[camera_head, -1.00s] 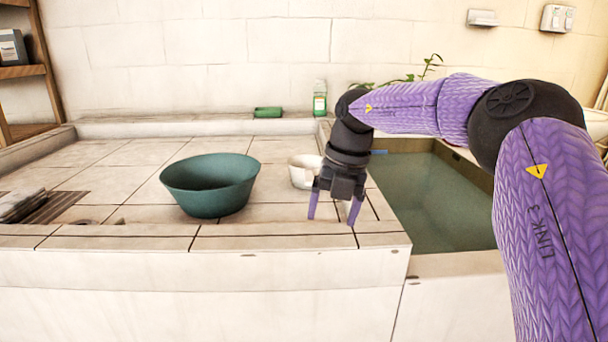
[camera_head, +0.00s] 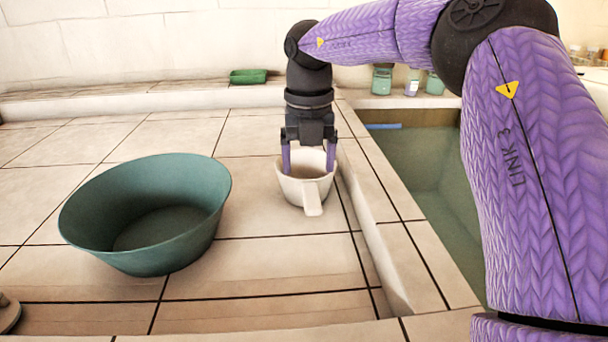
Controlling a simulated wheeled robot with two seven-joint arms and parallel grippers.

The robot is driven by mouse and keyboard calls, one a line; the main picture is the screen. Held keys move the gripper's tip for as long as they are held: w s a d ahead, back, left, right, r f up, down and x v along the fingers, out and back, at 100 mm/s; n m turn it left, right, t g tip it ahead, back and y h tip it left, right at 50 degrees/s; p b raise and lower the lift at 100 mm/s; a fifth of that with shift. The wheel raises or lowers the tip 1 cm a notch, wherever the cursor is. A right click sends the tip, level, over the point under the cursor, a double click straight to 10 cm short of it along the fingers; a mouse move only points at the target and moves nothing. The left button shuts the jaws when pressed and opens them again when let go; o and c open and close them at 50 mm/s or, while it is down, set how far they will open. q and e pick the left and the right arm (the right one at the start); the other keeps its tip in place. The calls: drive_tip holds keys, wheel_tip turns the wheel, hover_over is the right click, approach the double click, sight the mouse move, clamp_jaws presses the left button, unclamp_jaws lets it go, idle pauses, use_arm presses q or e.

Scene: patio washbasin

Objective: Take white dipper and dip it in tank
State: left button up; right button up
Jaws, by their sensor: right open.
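The white dipper (camera_head: 303,191) stands upright on the tiled counter, with its handle pointing toward me. My right gripper (camera_head: 308,172) is over the dipper, pointing down, with its two purple fingers apart. The fingertips show at the dipper's mouth; whether they touch its wall I cannot tell. The tank (camera_head: 425,170), filled with greenish water, lies to the right of the dipper behind a tiled rim, partly hidden by my right arm. My left gripper is not in view.
A large green basin (camera_head: 150,215) stands on the counter left of the dipper. A small green dish (camera_head: 248,76) and several bottles (camera_head: 382,80) stand on the back ledge. A blue strip (camera_head: 383,126) lies at the tank's far edge. The counter behind the basin is clear.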

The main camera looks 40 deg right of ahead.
sight(311, 196)
drive_tip(key=f+b, duration=0.1)
drive_tip(key=f, duration=0.2)
drive_tip(key=f+b, duration=0.2)
drive_tip(key=f, duration=0.1)
drive_tip(key=f+b, duration=0.2)
drive_tip(key=f, duration=0.1)
drive_tip(key=shift+s+d+f, duration=0.1)
drive_tip(key=shift+s+f, duration=0.15)
drive_tip(key=shift+f, duration=0.05)
drive_tip(key=shift+r, duration=0.3)
drive_tip(key=shift+c, duration=1.2)
drive_tip(key=c, duration=0.7)
clamp_jaws()
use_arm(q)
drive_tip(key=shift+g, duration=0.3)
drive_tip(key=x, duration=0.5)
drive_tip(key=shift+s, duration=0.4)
